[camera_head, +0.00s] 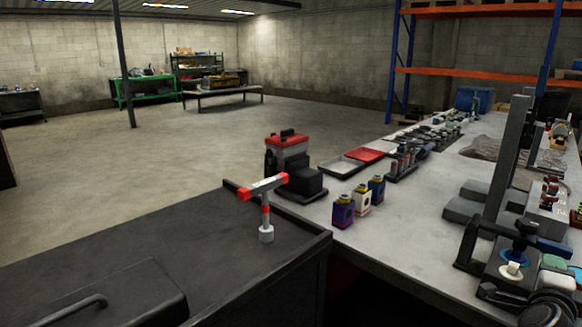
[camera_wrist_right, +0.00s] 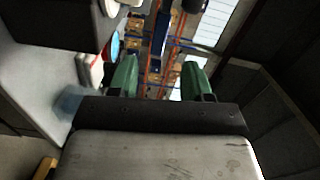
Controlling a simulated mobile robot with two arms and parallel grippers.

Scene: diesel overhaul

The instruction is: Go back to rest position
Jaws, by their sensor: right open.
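My right gripper (camera_wrist_right: 160,80) shows in the right wrist view. Its two green fingers stand well apart, with nothing held between them. Behind the fingers are a dark bar and a pale, worn housing. The fingers point toward a blue and orange rack (camera_wrist_right: 158,48) in the distance. In the head view I cannot pick out the right gripper with certainty. My left gripper does not show in either view.
A red and white T-shaped tool (camera_head: 265,205) stands on a dark top with a raised rim (camera_head: 322,245). Open floor (camera_head: 160,150) lies at left.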

